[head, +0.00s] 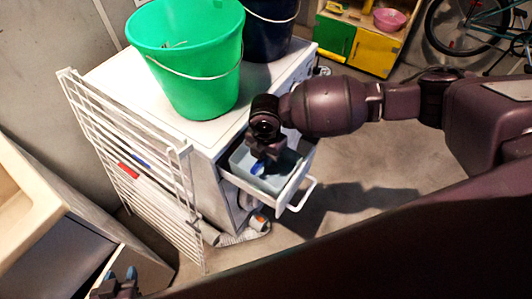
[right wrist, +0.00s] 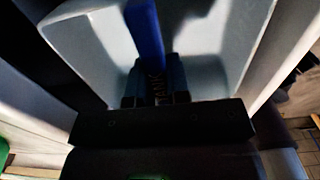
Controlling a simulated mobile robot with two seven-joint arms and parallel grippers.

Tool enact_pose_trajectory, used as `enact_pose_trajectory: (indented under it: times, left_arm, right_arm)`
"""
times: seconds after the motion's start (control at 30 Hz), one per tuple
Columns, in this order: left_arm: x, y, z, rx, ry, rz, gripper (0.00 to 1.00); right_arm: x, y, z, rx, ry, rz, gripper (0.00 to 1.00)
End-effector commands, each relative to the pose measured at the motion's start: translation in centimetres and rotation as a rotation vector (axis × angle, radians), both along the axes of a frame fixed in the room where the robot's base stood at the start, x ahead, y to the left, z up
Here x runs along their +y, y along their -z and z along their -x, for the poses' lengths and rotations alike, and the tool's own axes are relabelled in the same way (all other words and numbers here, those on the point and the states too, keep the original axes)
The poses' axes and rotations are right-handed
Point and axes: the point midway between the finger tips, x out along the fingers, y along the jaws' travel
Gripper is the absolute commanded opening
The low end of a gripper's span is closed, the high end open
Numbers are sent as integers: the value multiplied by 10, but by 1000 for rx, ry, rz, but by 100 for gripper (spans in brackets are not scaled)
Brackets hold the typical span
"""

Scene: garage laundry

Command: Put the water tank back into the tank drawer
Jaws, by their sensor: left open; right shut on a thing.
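The pale grey-blue water tank (head: 283,180) is within the outline of the pulled-out tank drawer (head: 293,189), at the top front of the white machine. I cannot tell whether it rests on the drawer's floor. My right gripper (head: 260,165) reaches down into the tank and is shut on its blue handle. My left gripper (head: 118,283) is open and empty at the bottom left, away from the machine.
A green bucket (head: 190,60) and a dark bucket (head: 270,25) stand on the machine. A white drying rack (head: 150,170) leans at its left side. Shoes (head: 245,232) lie on the floor in front.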

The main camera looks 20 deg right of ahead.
Motion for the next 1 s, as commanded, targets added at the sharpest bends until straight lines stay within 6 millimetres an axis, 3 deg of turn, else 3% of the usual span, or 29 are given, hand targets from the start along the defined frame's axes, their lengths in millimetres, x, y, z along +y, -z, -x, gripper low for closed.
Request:
enact_pose_trajectory:
  times: [0.4, 0.87, 0.9, 1.0]
  left_arm:
    - [1, 7, 9, 18, -4, 0, 43]
    - [0, 5, 2, 7, -1, 0, 43]
    - [0, 4, 1, 5, 0, 0, 43]
    - [0, 3, -1, 1, 1, 0, 43]
  right_arm:
    - [2, 3, -3, -1, 0, -1, 0]
    - [3, 5, -5, -1, 0, -1, 0]
    - [3, 5, -5, -1, 0, -1, 21]
    - [3, 5, -5, -1, 0, -1, 36]
